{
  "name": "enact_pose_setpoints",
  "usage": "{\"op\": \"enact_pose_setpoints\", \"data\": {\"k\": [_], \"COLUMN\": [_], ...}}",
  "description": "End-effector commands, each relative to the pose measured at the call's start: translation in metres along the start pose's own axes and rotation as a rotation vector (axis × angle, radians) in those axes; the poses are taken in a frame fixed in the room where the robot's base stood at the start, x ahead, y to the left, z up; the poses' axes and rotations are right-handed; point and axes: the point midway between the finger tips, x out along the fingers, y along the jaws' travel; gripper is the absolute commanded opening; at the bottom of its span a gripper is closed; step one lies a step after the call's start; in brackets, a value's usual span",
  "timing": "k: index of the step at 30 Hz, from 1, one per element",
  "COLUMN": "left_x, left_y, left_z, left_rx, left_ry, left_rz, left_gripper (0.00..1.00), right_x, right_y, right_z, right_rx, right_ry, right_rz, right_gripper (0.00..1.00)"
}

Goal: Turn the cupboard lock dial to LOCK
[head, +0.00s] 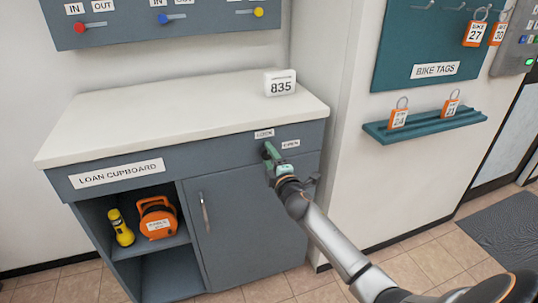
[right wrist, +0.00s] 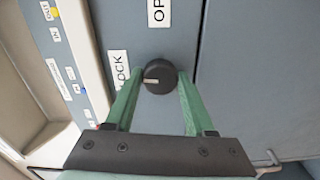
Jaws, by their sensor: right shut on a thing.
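The lock dial (right wrist: 158,76) is a round black knob on the grey front of the loan cupboard (head: 232,195). In the right wrist view its short white mark points left, toward the LOCK label (right wrist: 121,73). The OPEN label (right wrist: 158,12) is above the dial there. In the head view LOCK (head: 264,133) and OPEN (head: 290,144) sit under the counter edge, and the gripper hides the dial. My right gripper (right wrist: 159,80) is shut on the dial, one green finger on each side; it also shows in the head view (head: 268,153). My left gripper is out of view.
The white counter (head: 170,115) overhangs the dial and bears an 835 block (head: 280,83). The cupboard door (head: 240,225) with its bar handle is below. The open shelf holds a yellow torch (head: 121,228) and an orange case (head: 157,217). A teal shelf (head: 425,124) is to the right.

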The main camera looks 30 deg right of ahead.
Motion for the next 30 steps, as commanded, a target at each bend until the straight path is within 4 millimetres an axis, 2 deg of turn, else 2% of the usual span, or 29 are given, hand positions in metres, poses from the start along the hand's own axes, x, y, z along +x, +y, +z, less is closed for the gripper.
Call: {"op": "enact_pose_setpoints", "data": {"k": [9,24,25,30], "left_x": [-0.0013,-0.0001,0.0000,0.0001], "left_y": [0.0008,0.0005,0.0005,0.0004], "left_z": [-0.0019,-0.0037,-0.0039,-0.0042], "left_rx": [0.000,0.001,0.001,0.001], "left_ry": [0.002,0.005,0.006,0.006], "left_rz": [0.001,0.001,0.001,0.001], "left_gripper": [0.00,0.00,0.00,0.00], "right_x": [0.0001,0.0002,0.0002,0.0001], "right_y": [0.0003,0.0001,0.0002,0.0002], "right_z": [0.0001,0.0002,0.0002,0.0003], "right_rx": [-0.106,-0.125,-0.125,-0.123], "right_ry": [0.000,0.000,0.000,-0.001], "right_rz": [0.000,0.000,0.000,0.000], "right_gripper": [0.00,0.00,0.57,0.76]}}
